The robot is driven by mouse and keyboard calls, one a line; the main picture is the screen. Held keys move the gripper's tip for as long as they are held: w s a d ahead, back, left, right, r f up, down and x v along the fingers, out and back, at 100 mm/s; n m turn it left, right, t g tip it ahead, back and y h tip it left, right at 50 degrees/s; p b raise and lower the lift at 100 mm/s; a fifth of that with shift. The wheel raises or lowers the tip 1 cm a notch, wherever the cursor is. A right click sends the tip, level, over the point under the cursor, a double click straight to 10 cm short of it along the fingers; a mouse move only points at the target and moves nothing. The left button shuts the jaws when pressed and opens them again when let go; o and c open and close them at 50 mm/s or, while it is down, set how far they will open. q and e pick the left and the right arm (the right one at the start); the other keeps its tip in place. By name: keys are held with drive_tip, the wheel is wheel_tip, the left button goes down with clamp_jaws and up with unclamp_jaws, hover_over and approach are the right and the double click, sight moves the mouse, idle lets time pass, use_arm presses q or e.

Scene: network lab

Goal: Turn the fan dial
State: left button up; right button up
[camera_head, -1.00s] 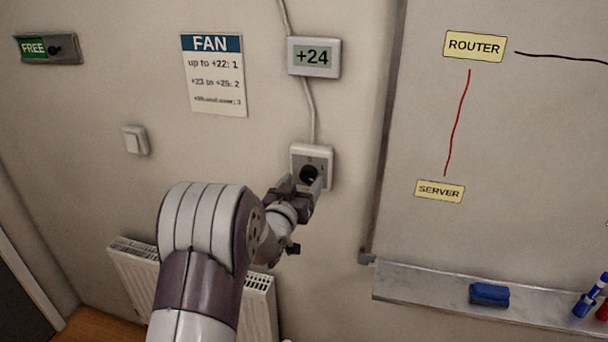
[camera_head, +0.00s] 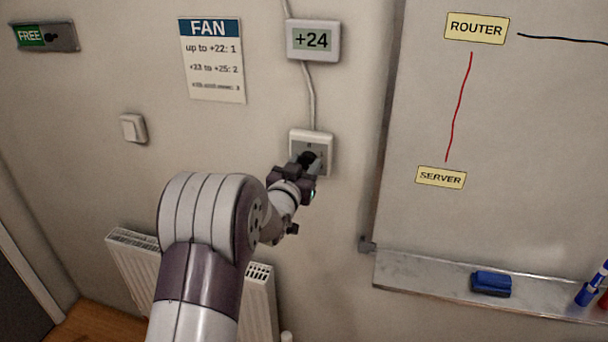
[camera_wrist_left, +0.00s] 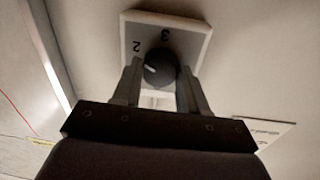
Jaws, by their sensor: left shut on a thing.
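The fan dial (camera_wrist_left: 160,68) is a round dark knob on a light square wall plate (camera_head: 323,142). In the left wrist view the plate carries the numbers 2 and 3, and a pale mark on the knob points toward the side of the 2. My left gripper (camera_head: 304,168) reaches the plate from below. It is shut on the knob, with one finger on each side of it in the left wrist view (camera_wrist_left: 160,82). In the head view the fingers partly hide the dial (camera_head: 308,158). My right gripper is in no view.
A display (camera_head: 313,40) above the dial reads +24, joined to it by a cable. A FAN notice (camera_head: 212,60) lists up to +22: 1 and a +25 range: 2. A light switch (camera_head: 133,128), a radiator (camera_head: 130,255) and a whiteboard (camera_head: 520,150) are around.

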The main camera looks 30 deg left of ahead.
use_arm(q)
drive_tip(key=o, duration=1.1)
drive_tip(key=shift+c, duration=0.2)
drive_tip(key=shift+s, duration=0.35)
drive_tip(key=s+d+b, duration=0.1)
drive_tip(key=s+d, duration=0.1)
drive_tip(key=s, duration=0.9)
drive_tip(key=shift+s+b, duration=0.35)
drive_tip(key=shift+s, duration=0.05)
drive_tip(key=shift+d+r, duration=0.1)
